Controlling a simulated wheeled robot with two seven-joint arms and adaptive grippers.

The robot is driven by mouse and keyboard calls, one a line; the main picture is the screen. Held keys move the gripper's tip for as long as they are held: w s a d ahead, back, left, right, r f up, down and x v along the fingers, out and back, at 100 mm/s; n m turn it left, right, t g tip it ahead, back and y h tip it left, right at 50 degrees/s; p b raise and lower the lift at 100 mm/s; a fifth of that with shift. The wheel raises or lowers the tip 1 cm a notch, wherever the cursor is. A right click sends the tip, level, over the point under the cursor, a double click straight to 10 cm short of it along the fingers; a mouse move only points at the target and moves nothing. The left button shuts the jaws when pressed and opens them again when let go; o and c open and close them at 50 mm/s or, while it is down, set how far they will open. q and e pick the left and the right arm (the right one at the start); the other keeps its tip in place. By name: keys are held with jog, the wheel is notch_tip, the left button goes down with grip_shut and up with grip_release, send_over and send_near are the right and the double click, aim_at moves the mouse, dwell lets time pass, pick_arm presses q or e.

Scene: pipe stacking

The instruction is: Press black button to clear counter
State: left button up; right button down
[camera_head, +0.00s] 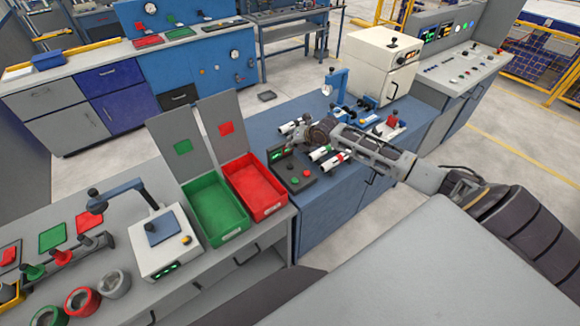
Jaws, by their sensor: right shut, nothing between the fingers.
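A dark counter box (284,187) sits on the blue bench, right of the red tray. Its upright display (277,154) shows small green digits, too small to read. My left gripper is not in view.
Green tray (217,231) and red tray (262,209) stand left of the box. White pipe pieces (327,154) lie close to my right wrist. A white machine (380,62) and a blue-armed device (340,83) stand behind. A grey table (390,275) fills the front right.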

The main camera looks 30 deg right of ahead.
aim_at(292, 164)
jog(key=shift+f, duration=0.15)
notch_tip(292, 164, down, 4)
jog(key=shift+r+b, duration=0.2)
jog(key=shift+b, duration=0.25)
jog(key=shift+f+b, duration=1.75)
jog(key=shift+f, duration=0.75)
jog(key=shift+f+b, duration=0.6)
jog(key=shift+f, duration=0.25)
dwell(1.1)
jog(key=shift+r, duration=0.15)
jog(key=shift+r+p, duration=0.7)
jog(key=shift+r, duration=0.05)
dwell(0.3)
jog(key=shift+r+p, duration=1.95)
jog(key=shift+r, duration=0.6)
